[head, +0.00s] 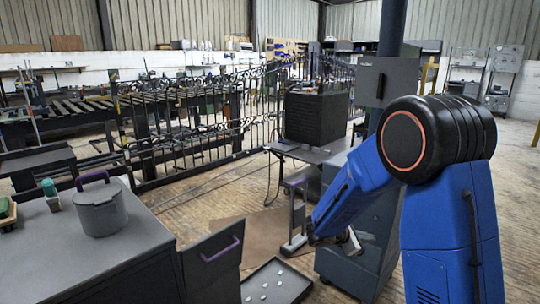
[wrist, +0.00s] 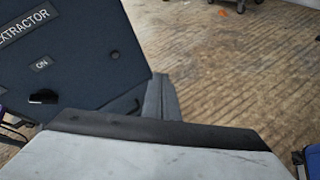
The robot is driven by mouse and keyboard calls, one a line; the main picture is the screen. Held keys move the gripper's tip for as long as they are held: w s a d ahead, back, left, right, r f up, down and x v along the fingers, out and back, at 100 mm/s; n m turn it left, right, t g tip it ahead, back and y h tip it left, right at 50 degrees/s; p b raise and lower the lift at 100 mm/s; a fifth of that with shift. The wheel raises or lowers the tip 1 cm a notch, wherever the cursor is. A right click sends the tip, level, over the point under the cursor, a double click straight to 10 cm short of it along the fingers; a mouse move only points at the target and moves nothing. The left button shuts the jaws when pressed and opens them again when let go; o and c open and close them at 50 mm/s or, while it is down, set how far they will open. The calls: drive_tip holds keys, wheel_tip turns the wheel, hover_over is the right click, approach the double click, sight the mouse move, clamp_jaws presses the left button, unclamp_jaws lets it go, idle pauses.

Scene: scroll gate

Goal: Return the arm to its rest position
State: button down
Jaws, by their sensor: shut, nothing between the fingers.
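My blue arm with a black shoulder joint stands at the right of the head view and bends down and left. My gripper (head: 348,241) is at its lower end, low in front of the grey extractor cabinet (head: 352,262). It is shut and empty. In the wrist view, a large pale part with a dark edge fills the bottom. The cabinet (wrist: 75,60), with "EXTRACTOR" and "ON" labels and a black knob, is close at the left there. I cannot tell whether the gripper touches it.
A grey upright with a purple top (head: 296,215) stands just left of the gripper. A dark tray (head: 291,287) with several pale discs lies below. A grey pot (head: 101,210) stands on the left bench (head: 150,235). A panel with a purple handle (head: 222,250) is beside the bench.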

drive_tip(key=s+d+r+m+g+y, duration=0.2)
drive_tip(key=s+r+m, duration=0.3)
drive_tip(key=s, duration=0.5)
drive_tip(key=s+d+r+m+g+y, duration=0.15)
drive_tip(key=s+r+m, duration=0.3)
drive_tip(key=s, duration=0.65)
drive_tip(key=s+a+r+m+t+y, duration=0.1)
drive_tip(key=s+a+m+y, duration=0.3)
drive_tip(key=s, duration=0.5)
drive_tip(key=s+a+r+m+t+y, duration=0.2)
drive_tip(key=s+a+m+y, duration=0.2)
drive_tip(key=s, duration=0.5)
drive_tip(key=shift+s+a+r+m, duration=0.15)
drive_tip(key=shift+a+r+m, duration=0.2)
drive_tip(key=shift+a, duration=0.75)
